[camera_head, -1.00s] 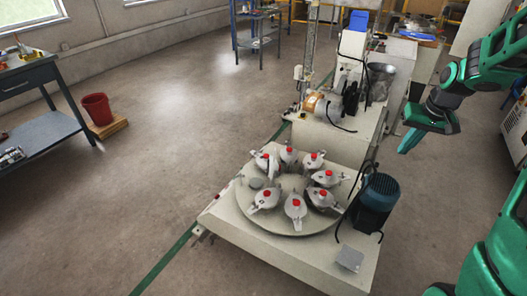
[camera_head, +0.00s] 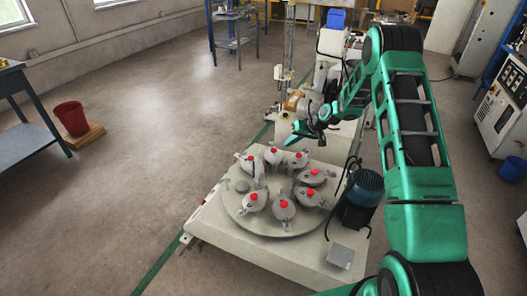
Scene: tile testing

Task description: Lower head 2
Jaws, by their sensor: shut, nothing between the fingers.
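Several grey heads with red knobs stand in a ring on a round plate (camera_head: 275,226) on the testing machine. One is at the back (camera_head: 272,155), others at the right (camera_head: 315,177), the front (camera_head: 283,207) and the front left (camera_head: 255,200). No readable number shows which is head 2. My gripper (camera_head: 292,138) is green, shut and empty. In the picture it shows just behind the back heads and appears above the plate, apart from them. Its exact height is hard to tell. My arm hides part of the machine's back right.
A dark motor (camera_head: 363,190) stands at the plate's right and a square grey pad (camera_head: 340,255) lies at the front right corner. A control cabinet (camera_head: 502,115) is at the right. A red bucket (camera_head: 71,118) and a workbench (camera_head: 25,143) are at the left. Open floor lies between.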

